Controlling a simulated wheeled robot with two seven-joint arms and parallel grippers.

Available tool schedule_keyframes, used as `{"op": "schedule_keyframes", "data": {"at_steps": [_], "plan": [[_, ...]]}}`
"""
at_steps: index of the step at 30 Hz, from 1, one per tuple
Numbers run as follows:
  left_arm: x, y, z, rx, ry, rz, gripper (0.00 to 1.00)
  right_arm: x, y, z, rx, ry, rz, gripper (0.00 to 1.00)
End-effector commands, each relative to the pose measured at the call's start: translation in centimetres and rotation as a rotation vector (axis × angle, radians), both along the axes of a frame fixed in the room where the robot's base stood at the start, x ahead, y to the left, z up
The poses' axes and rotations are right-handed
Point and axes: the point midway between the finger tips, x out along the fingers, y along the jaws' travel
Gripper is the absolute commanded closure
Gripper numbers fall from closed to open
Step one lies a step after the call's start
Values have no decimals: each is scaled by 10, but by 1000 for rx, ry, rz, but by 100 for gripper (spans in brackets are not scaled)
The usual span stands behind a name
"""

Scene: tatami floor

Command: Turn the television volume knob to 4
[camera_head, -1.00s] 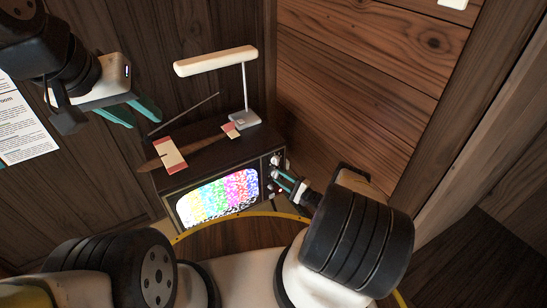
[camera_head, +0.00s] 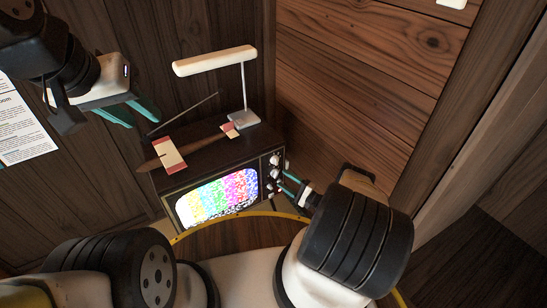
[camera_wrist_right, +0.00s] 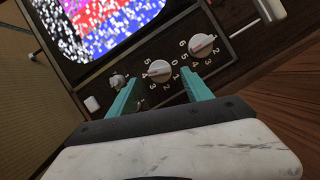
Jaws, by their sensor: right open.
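The television (camera_head: 168,190) has a lit, noisy color screen and white round knobs on its right-hand panel. In the right wrist view, one numbered white knob (camera_wrist_right: 159,70) lies between the fingertips of my right gripper (camera_wrist_right: 158,80); whether they touch it is unclear. A reddish mark shows on its face, but its exact setting is hard to read. A second numbered knob (camera_wrist_right: 202,45) is to its upper right. In the head view my right gripper (camera_head: 283,182) is open at the knob panel. My left gripper (camera_head: 130,112) is open and empty, left of the television and above it.
A small metal knob (camera_wrist_right: 118,81) is beside the left finger in the wrist view. Wooden walls enclose the corner.

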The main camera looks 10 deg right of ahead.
Motion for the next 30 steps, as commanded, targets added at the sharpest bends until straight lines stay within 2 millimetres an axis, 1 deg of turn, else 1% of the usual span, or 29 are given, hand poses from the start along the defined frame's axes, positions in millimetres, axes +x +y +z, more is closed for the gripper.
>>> {"op": "schedule_keyframes", "data": {"at_steps": [1,3,6,10,30], "plan": [[0,0,0,0,0,0,64,-7,-8,-2,-2,1,-1,42],[0,0,0,0,0,0,64,-16,-15,-3,-2,1,-2,42],[0,0,0,0,0,0,64,-27,-25,-5,-2,1,-1,42],[0,0,0,0,0,0,64,-35,-31,-6,-2,0,-1,42],[0,0,0,0,0,0,64,-37,-33,-7,-2,0,-1,42]]}}
